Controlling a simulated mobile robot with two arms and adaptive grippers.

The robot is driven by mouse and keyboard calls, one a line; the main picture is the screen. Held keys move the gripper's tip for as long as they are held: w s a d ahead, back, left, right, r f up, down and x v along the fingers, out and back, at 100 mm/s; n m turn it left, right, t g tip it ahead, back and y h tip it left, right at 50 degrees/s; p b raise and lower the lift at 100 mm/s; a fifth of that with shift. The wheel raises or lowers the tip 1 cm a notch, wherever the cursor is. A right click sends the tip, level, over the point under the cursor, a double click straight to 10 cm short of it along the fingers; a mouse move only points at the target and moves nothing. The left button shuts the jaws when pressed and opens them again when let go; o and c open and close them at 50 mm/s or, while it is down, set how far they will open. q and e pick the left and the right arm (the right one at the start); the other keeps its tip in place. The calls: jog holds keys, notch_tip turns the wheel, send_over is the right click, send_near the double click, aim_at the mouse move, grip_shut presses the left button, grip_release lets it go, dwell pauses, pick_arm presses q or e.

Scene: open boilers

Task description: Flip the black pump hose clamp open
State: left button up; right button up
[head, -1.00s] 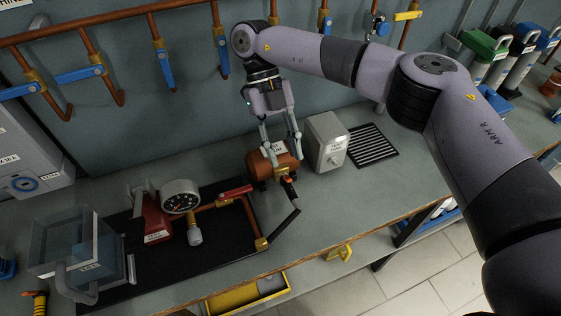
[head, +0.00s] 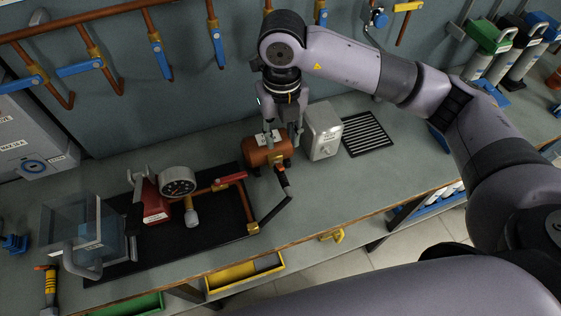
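A copper-coloured cylinder (head: 257,156) with a white label lies on the bench. A black hose (head: 274,210) runs from its front fitting down to the brass corner of the copper pipework. A small black part (head: 282,177) with orange by it sits at the hose's upper end; I cannot tell for sure whether this is the clamp or its state. My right gripper (head: 283,137) points down over the cylinder's top and back edge, its fingers apart with nothing visible between them. I cannot tell whether they touch the cylinder. My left gripper is not in view.
A grey box (head: 322,130) stands close right of the cylinder, beside a black grille (head: 367,133). Left are a pressure gauge (head: 177,182), a red-handled valve (head: 231,178) and a clear tank (head: 75,225). Pipes with blue handles hang on the wall. The bench front right of the hose is clear.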

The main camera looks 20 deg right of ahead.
aim_at(282, 168)
notch_tip(282, 168, down, 11)
jog(key=p, duration=0.3)
jog(key=shift+f, duration=0.85)
jog(key=shift+c, duration=0.4)
grip_shut()
